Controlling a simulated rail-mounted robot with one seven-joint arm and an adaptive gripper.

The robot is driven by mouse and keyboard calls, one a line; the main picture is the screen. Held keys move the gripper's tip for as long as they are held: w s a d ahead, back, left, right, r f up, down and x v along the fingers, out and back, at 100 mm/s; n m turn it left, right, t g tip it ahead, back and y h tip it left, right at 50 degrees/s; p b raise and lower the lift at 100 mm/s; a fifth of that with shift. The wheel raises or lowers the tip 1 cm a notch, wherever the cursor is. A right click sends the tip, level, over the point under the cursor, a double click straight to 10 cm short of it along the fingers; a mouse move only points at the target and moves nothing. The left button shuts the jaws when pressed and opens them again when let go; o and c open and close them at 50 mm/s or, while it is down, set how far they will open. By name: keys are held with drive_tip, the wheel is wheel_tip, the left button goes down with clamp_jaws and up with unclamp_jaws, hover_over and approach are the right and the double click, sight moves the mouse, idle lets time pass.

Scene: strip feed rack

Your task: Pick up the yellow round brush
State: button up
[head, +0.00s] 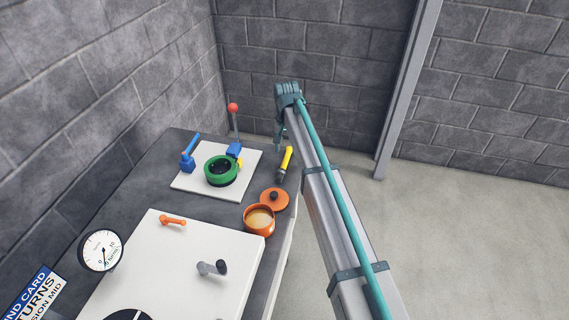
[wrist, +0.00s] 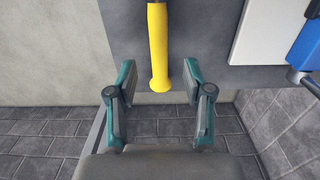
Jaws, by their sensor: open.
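The yellow round brush (head: 287,157) lies near the right edge of the dark counter, its yellow handle pointing away and its dark head toward the near side. In the wrist view its handle (wrist: 158,45) comes down from the top edge and its flared end shows between my fingertips; the brush head is out of that view. My gripper (wrist: 158,78) is open, one teal finger on each side of the handle end, with gaps on both sides. How far it is above the handle I cannot tell. In the head view my gripper (head: 281,134) is small and partly hidden by my arm.
A white board (head: 198,184) left of the brush holds a green ring (head: 221,170), blue parts (head: 188,162) and a red-knobbed lever (head: 233,108). An orange pot (head: 259,220) and its lid (head: 274,200) stand nearer. Open floor lies right of the counter.

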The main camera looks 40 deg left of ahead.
sight(286, 157)
drive_tip(key=shift+f+p, duration=0.8)
drive_tip(key=shift+f, duration=1.5)
clamp_jaws()
